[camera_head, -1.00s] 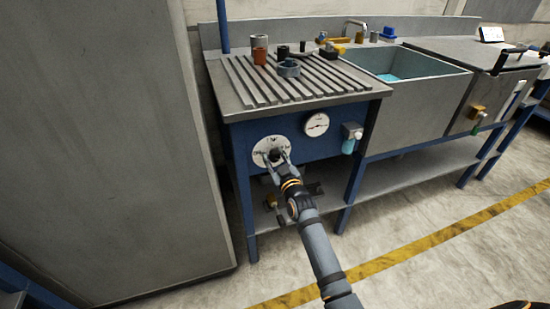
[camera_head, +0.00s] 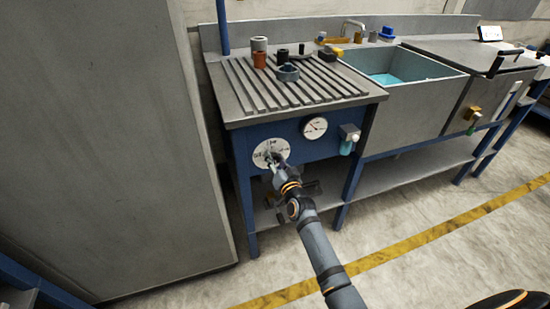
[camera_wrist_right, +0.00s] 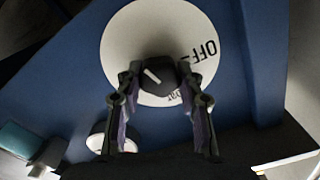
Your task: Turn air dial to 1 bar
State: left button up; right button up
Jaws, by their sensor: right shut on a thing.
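The air dial is a black knob (camera_wrist_right: 160,76) with a white pointer line on a round white plate (camera_wrist_right: 130,45). The plate (camera_head: 264,150) is on the blue front panel of the bench in the head view. In the wrist view, the plate reads "OFF" on the right and part of a "bar" label below the knob, both turned over. The pointer line slants towards the upper left there. My right gripper (camera_head: 273,165) is shut on the knob, one finger on each side. It also shows in the wrist view (camera_wrist_right: 161,82). My left gripper is not in view.
A white pressure gauge (camera_head: 314,128) is right of the dial; its dark needle is too small to read. A bottle in a holder (camera_head: 348,142) hangs further right. A ribbed bench top (camera_head: 245,92) is above, a grey cabinet (camera_head: 105,140) left.

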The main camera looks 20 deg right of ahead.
jog(key=m, duration=0.2)
jog(key=shift+m, duration=0.4)
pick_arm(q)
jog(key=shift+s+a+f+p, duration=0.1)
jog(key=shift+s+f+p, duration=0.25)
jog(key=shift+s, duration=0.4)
pick_arm(e)
jog(key=shift+d+m, duration=0.1)
jog(key=shift+m, duration=1.7)
jog(key=shift+f, duration=0.1)
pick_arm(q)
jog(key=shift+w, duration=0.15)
pick_arm(e)
jog(key=o, duration=1.2)
jog(key=shift+s, duration=0.1)
jog(key=s, duration=1.2)
jog(key=shift+d, duration=0.2)
